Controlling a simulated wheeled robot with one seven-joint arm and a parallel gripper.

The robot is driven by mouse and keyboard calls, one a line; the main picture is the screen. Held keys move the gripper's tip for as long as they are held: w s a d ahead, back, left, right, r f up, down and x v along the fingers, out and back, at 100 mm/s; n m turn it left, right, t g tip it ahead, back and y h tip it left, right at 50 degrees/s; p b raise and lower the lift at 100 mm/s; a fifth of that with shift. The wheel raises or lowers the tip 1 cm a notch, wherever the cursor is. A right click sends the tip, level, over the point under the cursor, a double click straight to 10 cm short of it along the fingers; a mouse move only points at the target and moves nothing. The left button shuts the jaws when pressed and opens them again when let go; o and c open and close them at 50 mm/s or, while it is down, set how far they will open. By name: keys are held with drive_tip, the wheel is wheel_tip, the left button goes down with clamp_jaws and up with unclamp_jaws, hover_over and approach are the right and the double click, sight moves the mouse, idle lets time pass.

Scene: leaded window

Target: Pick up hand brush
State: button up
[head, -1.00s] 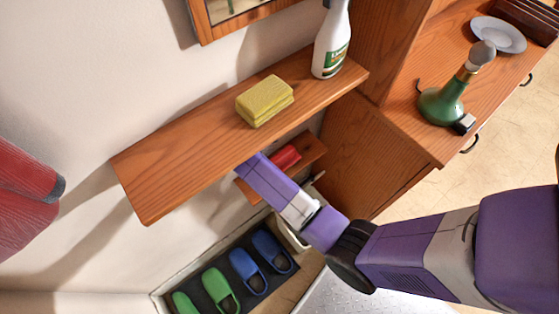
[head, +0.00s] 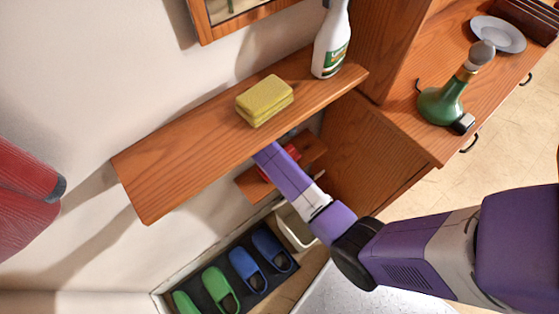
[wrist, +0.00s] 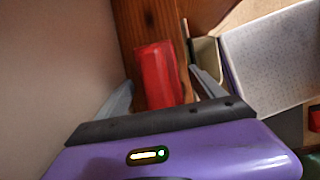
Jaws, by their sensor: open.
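A red object, likely the hand brush (wrist: 158,75), lies on a small wooden lower shelf (wrist: 127,25). In the wrist view it is between the two grey fingers of my gripper (wrist: 162,82). The fingers are spread, with gaps on both sides, and I see no grip on it. In the head view only small red parts (head: 292,151) show beside my purple arm, on the lower shelf (head: 312,147). The gripper's fingers are hidden there by the upper shelf and the arm. No bristles can be made out.
The upper shelf (head: 190,163) overhangs my gripper and carries a yellow sponge (head: 265,100) and a spray bottle (head: 332,45). A wooden cabinet (head: 365,155) stands to the right. A pale bin (head: 296,228) and a tray of slippers (head: 205,265) are below.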

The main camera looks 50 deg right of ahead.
drive_tip(key=shift+f, duration=0.25)
idle(0.4)
drive_tip(key=shift+c, duration=0.5)
drive_tip(key=c, duration=1.5)
drive_tip(key=shift+o, duration=0.2)
drive_tip(key=shift+r, duration=0.1)
wheel_tip(320, 180, up, 4)
drive_tip(key=shift+f, duration=0.15)
drive_tip(key=s+a, duration=0.1)
drive_tip(key=s, duration=0.8)
drive_tip(key=s+a, duration=0.2)
drive_tip(key=s, duration=0.6)
drive_tip(key=shift+s+a, duration=0.3)
drive_tip(key=shift+s, duration=0.05)
